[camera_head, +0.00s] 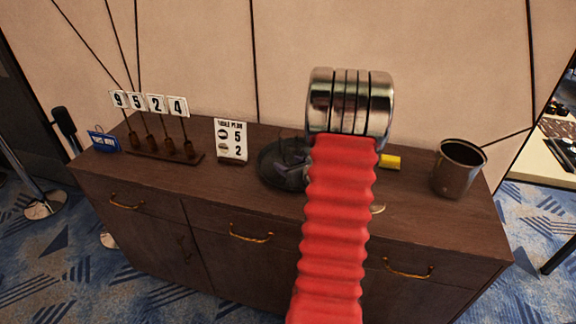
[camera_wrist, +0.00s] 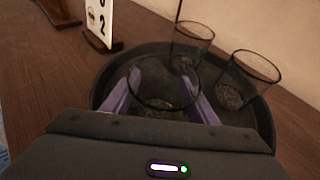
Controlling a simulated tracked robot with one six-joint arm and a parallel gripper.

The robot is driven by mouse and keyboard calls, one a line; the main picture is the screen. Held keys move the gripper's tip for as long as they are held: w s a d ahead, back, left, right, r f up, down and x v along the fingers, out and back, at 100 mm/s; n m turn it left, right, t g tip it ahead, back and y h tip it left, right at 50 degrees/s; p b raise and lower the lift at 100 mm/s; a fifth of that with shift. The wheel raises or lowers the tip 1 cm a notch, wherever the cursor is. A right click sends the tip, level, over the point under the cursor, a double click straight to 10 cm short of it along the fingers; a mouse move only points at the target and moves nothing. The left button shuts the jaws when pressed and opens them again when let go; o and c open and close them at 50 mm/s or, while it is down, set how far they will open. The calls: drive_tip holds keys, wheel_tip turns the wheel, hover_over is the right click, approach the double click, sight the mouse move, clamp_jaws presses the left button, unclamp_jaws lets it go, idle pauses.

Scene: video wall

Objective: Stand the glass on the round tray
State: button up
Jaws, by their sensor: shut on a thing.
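The round dark tray (camera_head: 264,181) lies on the wooden cabinet top, partly hidden behind my arm in the head view. It also fills the middle of the wrist view (camera_wrist: 124,65). My gripper (camera_wrist: 164,85) has its purple fingers on either side of a clear glass (camera_wrist: 160,108) and is shut on it. This glass looks upright, over the near part of the tray. I cannot tell whether its base touches the tray. Two more clear glasses, one at the back (camera_wrist: 194,45) and one at the right (camera_wrist: 245,82), stand on the tray.
A table-plan card (camera_head: 230,140) stands left of the tray. Farther left are a number-card stand (camera_head: 165,145) and a blue sign (camera_head: 104,141). A yellow block (camera_head: 390,162) and a metal bucket (camera_head: 458,168) are to the right. The wall rises behind.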

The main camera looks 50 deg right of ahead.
drive_tip(key=o, duration=1.3)
drive_tip(key=shift+f, duration=0.1)
drive_tip(key=shift+s, duration=0.1)
drive_tip(key=v, duration=1.2)
drive_tip(key=shift+w, duration=0.2)
